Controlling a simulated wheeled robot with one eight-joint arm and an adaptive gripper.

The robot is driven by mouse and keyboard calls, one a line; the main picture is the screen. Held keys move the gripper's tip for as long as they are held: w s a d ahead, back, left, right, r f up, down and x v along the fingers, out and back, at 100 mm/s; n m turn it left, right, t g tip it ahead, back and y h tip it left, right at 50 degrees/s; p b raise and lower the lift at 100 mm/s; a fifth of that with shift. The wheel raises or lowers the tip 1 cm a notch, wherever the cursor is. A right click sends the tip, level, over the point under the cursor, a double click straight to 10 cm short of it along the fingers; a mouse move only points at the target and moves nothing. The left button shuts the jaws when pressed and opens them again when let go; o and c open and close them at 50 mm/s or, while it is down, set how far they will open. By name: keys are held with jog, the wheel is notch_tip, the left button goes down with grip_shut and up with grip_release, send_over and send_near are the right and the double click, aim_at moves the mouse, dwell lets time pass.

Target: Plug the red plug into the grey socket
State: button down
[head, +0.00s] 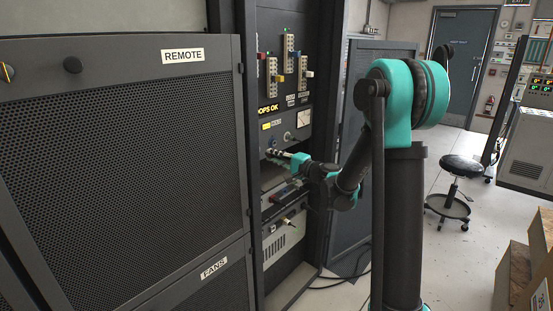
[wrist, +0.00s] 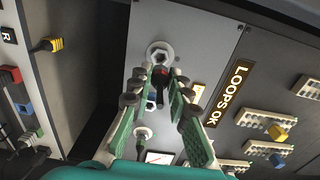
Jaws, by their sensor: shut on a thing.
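My gripper (wrist: 160,85) points at a grey panel, and its fingers with green pads close together near the tips. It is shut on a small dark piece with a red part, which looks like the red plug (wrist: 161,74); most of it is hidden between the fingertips. The grey socket (wrist: 160,54), a round ring with a dark hexagonal opening, is on the panel just beyond the plug. I cannot tell whether plug and socket touch. In the head view my gripper (head: 279,154) reaches into the rack below the meter; the plug and socket are too small to make out there.
A lit LOOPS OK sign (wrist: 230,93) and pale connector strips (wrist: 265,118) with coloured plugs are to the right. A yellow plug (wrist: 46,45) is in the side panel at left. The mesh REMOTE cabinet (head: 120,150) stands left of the rack; a stool (head: 460,170) is at right.

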jog(key=shift+x, duration=2)
jog(key=shift+w+a, duration=0.3)
jog(key=shift+a, duration=0.05)
dwell(0.6)
jog(key=c, duration=1.3)
grip_release()
jog(key=shift+c, duration=0.2)
send_near(267, 154)
jog(key=shift+w+d+f, duration=0.15)
jog(key=shift+w+f, duration=0.05)
jog(key=shift+w, duration=0.25)
